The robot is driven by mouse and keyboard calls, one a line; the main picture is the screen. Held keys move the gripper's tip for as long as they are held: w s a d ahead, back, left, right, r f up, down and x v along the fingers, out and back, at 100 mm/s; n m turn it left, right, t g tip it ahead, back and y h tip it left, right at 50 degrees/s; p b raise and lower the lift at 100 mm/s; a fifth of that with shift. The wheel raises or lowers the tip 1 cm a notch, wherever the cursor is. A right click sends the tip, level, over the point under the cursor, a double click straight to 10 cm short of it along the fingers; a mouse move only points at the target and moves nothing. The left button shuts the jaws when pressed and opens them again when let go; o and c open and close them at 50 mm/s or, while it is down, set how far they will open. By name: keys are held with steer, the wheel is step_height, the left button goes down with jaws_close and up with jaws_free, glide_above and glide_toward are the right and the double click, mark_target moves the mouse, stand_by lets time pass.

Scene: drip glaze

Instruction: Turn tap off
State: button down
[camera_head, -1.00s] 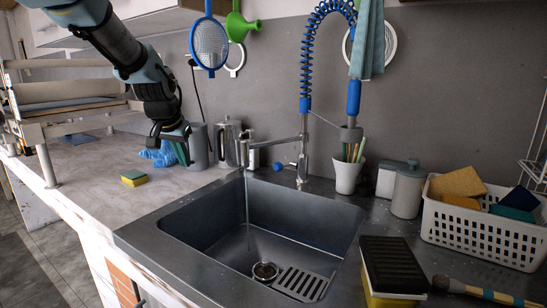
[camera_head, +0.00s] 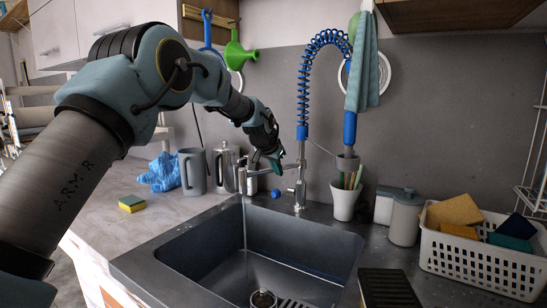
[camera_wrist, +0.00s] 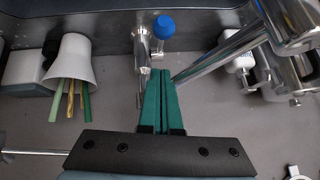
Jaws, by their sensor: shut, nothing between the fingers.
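The chrome tap (camera_head: 300,182) stands upright at the back rim of the sink (camera_head: 185,262). Its blue knob (camera_head: 276,194) sticks out to the left, low on the body; it also shows in the wrist view (camera_wrist: 163,26). The spout reaches left over the basin; I cannot clearly tell whether water runs from it now. My gripper (camera_head: 278,170), with green fingers, is shut and empty. It hangs just above the knob in the head view. In the wrist view its fingertips (camera_wrist: 161,73) point toward the knob, with a visible gap in the picture.
A blue coiled hose (camera_head: 303,75) rises above the tap. A white cup of sticks (camera_head: 344,200) and canisters stand right of it. A jug (camera_head: 192,172) and metal pots are to the left. A white basket of sponges (camera_head: 480,258) sits at far right. The basin is clear.

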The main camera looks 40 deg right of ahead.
mark_target(276, 192)
steer(key=shift+w+f+p, duration=0.2)
steer(key=shift+f+p, duration=0.15)
steer(key=shift+f, duration=0.85)
steer(key=shift+w+f+p, duration=0.2)
steer(key=shift+f+p, duration=0.15)
steer(key=shift+f, duration=0.85)
steer(key=shift+f, duration=0.1)
steer(key=f+b, duration=0.2)
steer(key=shift+a+b, duration=0.3)
steer(key=shift+a, duration=0.05)
steer(key=d+b+v, duration=0.1)
steer(key=v, duration=1.2)
steer(key=shift+a+r, duration=0.2)
steer(key=shift+r, duration=0.25)
